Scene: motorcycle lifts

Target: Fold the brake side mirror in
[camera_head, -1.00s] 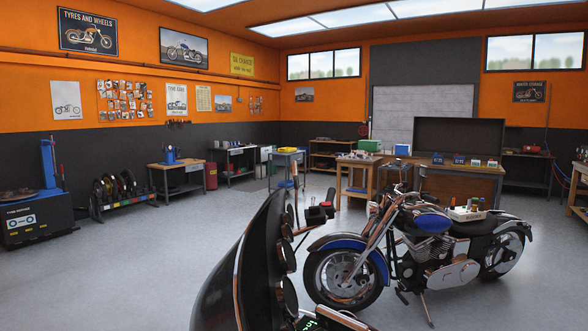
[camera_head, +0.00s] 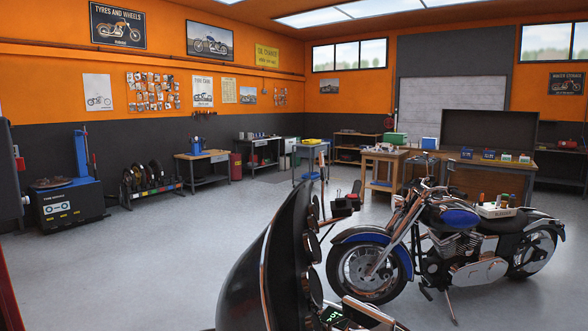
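The front of a close motorcycle fills the lower middle of the head view. Its tall dark curved fairing (camera_head: 250,265) is seen from the side, with round gauges (camera_head: 313,252) along its inner face. A black handlebar control block with a red part (camera_head: 347,204) sticks out to the right of the fairing. A thin upright coppery stalk (camera_head: 322,172) rises beside it; I cannot tell whether it is a lever or a mirror stem. No side mirror can be made out clearly. A small lit green display (camera_head: 331,314) shows at the bottom. Neither of my grippers is in view.
A blue motorcycle (camera_head: 455,245) stands close at the right on its stand. A tyre machine (camera_head: 65,203), a wheel rack (camera_head: 150,187) and workbenches (camera_head: 202,165) line the back. A red edge shows at the far lower left. The grey floor (camera_head: 130,270) at left is clear.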

